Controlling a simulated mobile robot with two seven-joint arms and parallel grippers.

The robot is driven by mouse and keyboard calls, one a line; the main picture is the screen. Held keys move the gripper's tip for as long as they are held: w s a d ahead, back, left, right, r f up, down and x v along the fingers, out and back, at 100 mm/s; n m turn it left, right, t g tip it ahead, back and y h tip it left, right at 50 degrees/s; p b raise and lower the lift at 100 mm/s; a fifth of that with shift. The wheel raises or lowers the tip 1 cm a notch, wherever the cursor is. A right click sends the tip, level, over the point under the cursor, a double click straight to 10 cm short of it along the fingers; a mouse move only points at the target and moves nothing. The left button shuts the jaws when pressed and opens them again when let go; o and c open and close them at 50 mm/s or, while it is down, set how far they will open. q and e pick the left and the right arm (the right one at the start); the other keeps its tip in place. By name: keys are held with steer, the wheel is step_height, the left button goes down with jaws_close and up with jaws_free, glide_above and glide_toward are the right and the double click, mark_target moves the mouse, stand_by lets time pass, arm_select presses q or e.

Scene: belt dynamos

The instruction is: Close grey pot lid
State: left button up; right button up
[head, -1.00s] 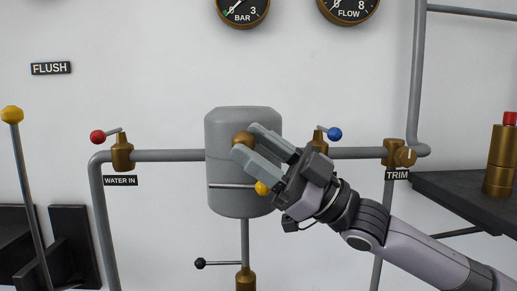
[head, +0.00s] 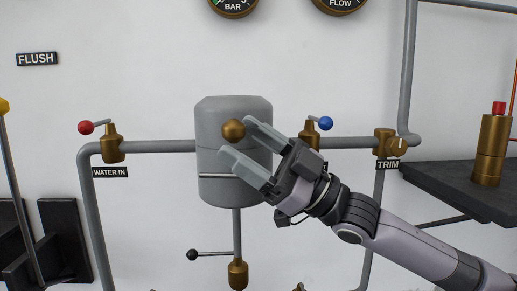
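The grey pot (head: 215,187) is a rounded cylinder mounted on the wall between two pipes. A brass knob (head: 232,129) sits on its front, and a pale horizontal line crosses the pot below the knob. The pot looks shut, but I cannot tell for sure where its lid ends. My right gripper (head: 235,137) is in front of the pot, coming from the lower right. Its two grey fingers are spread and empty, with the brass knob showing between the fingertips. I cannot tell whether they touch it. My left gripper is not in view.
A red-knobbed valve (head: 112,145) is on the left pipe, a blue-knobbed valve (head: 310,132) on the right. A black-knobbed lever (head: 214,253) sticks out under the pot. A dark shelf (head: 447,184) with a brass cylinder (head: 490,150) is at the right.

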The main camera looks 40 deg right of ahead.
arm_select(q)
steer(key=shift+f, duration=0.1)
arm_select(e)
steer(key=shift+f, duration=0.15)
steer(key=shift+b+v, duration=0.4)
steer(key=shift+v, duration=0.4)
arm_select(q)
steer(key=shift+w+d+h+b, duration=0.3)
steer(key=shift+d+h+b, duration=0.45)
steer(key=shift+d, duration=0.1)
arm_select(e)
steer(key=v, duration=0.5)
steer(key=shift+s+d, duration=0.15)
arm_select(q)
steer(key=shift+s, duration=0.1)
